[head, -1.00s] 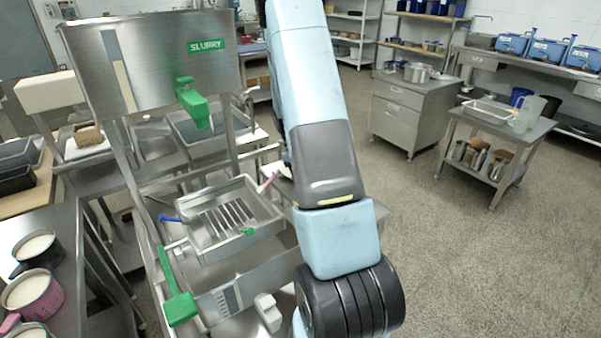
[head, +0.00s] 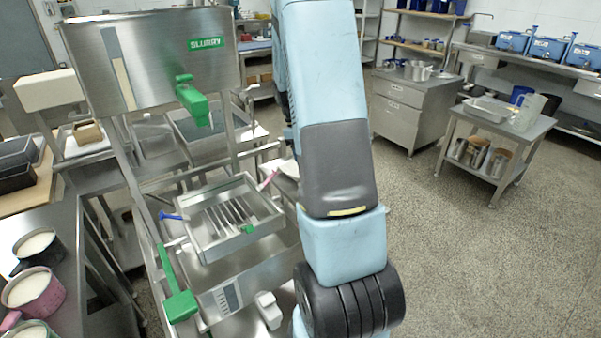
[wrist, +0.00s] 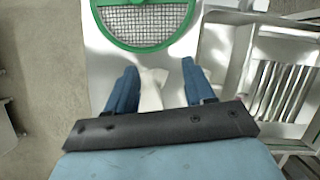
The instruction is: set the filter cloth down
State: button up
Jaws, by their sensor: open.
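The white filter cloth (wrist: 151,88) shows in the wrist view as a pale, narrow, crumpled piece on or just above a bright steel surface (wrist: 105,65). It lies between the two blue fingers of my gripper (wrist: 160,82). The fingers are spread, with a visible space on each side of the cloth. I cannot tell exactly how high the fingertips are above the surface. In the head view my own arm hides the gripper, and I cannot make out the cloth there.
A green-rimmed mesh sieve (wrist: 145,20) lies just beyond the fingertips. A slotted steel tray (head: 220,222) stands beside that surface, also in the wrist view at right. A slurry tank (head: 150,60) with a green valve (head: 192,100) stands behind. Mugs (head: 35,290) stand at left.

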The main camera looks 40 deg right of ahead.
dwell(0.3)
jog(key=s+a+r+m+t, duration=0.1)
jog(key=s+a+r+t, duration=0.15)
jog(key=a+r, duration=0.5)
jog(key=s+a+r+t, duration=0.2)
jog(key=s+a+r, duration=0.3)
jog(key=r, duration=0.4)
jog(key=s+a+r+m+t, duration=0.1)
jog(key=s+a+r+t, duration=0.1)
jog(key=s+a, duration=0.3)
jog(key=s+a+r+t+y, duration=0.1)
jog(key=s+a+r+t, duration=0.2)
jog(key=s+a+r, duration=0.2)
jog(key=shift+s+a+m, duration=0.4)
jog(key=shift+s+a, duration=0.15)
jog(key=shift+s, duration=0.4)
